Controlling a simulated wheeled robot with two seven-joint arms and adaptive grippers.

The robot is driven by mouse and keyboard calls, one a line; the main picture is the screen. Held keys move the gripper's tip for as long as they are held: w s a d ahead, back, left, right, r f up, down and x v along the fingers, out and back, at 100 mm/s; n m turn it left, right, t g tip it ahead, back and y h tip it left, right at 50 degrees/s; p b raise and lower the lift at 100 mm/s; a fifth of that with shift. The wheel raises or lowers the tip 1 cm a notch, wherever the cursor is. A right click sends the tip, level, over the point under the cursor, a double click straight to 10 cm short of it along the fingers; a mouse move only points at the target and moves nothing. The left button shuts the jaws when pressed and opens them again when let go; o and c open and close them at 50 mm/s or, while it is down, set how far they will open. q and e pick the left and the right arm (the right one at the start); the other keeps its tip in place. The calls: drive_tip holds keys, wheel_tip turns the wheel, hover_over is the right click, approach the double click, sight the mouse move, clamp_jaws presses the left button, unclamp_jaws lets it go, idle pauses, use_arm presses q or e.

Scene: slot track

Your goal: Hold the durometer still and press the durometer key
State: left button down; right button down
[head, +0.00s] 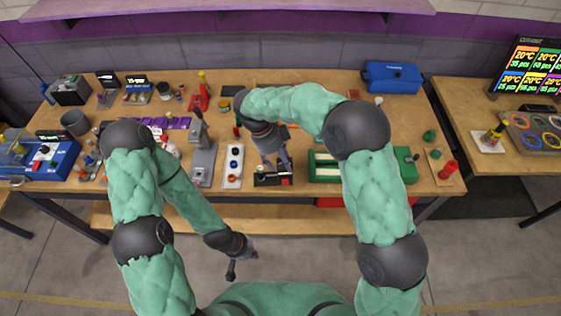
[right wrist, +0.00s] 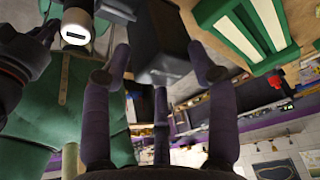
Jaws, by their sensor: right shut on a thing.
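What I take to be the durometer (head: 265,180) is a low black unit with a red key (head: 285,182) at its right, near the table's front edge. My right gripper (head: 272,160) reaches down onto it from above and covers much of it. In the right wrist view, the purple fingers of my right gripper (right wrist: 160,78) stand around a dark block (right wrist: 158,40), and the exact contact is hard to see. My left gripper (head: 240,263) hangs over the floor in front of the table, apart from the durometer. Its jaw opening is too small to judge.
A white panel with round buttons (head: 233,168) and a grey stand (head: 203,160) are left of the durometer. A green-and-white unit (head: 324,167) is on its right; it also shows in the right wrist view (right wrist: 245,30). A blue case (head: 392,76) sits at the back right.

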drive_tip(key=w+f+b, duration=0.2)
drive_tip(key=w+f, duration=0.3)
drive_tip(key=w, duration=0.1)
idle(1.8)
drive_tip(key=shift+s+f+b, duration=0.1)
drive_tip(key=shift+f+b, duration=0.2)
idle(1.7)
